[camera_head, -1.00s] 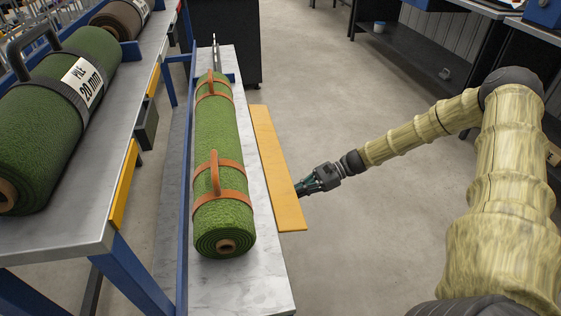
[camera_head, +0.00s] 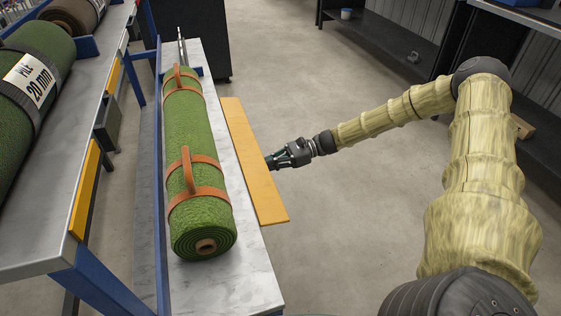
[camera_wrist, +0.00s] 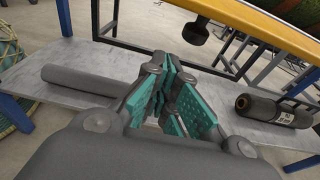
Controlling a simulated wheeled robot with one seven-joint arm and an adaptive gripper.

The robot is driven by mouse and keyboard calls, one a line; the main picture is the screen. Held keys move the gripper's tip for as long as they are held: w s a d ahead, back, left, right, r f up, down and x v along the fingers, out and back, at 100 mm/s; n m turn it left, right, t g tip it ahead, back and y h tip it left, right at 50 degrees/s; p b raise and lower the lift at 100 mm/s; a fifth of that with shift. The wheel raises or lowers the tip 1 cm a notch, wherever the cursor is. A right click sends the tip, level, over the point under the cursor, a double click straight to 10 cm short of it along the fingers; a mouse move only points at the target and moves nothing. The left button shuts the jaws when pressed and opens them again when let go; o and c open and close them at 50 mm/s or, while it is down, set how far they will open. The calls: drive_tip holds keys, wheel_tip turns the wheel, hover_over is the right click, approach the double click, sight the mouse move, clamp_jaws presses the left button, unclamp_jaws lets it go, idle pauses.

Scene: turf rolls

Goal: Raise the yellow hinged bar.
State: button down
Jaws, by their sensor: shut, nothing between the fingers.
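The yellow hinged bar (camera_head: 252,168) is a long flat board along the right side of the bench that carries a strapped green turf roll (camera_head: 198,150). Its broad face shows from above. In the wrist view the bar (camera_wrist: 262,26) crosses the top right, with a dark knob under it. My gripper (camera_head: 272,161) is shut and empty, its fingertips at the bar's right edge, toward its near half. The wrist view shows the teal-padded fingers (camera_wrist: 172,95) below the bar. Whether they touch it I cannot tell. The hinge itself is not clear.
A grey bench (camera_head: 222,290) holds the green roll, and a blue-framed rack (camera_head: 40,235) with more rolls stands at left. In the wrist view a lower shelf (camera_wrist: 75,62) carries dark rolls. The floor (camera_head: 340,230) right of the bar is open. Dark cabinets stand behind.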

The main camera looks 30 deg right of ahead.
sight(246, 150)
drive_tip(key=shift+w+a+r, duration=0.1)
drive_tip(key=shift+a+r, duration=0.2)
drive_tip(key=shift+r, duration=0.65)
drive_tip(key=shift+w+a+r, duration=0.1)
drive_tip(key=shift+a+r, duration=0.15)
drive_tip(key=shift+r, duration=0.7)
drive_tip(key=shift+r, duration=0.1)
drive_tip(key=shift+s+d+r+h+p, duration=0.15)
drive_tip(key=shift+r+h+p, duration=0.3)
drive_tip(key=shift+p, duration=0.85)
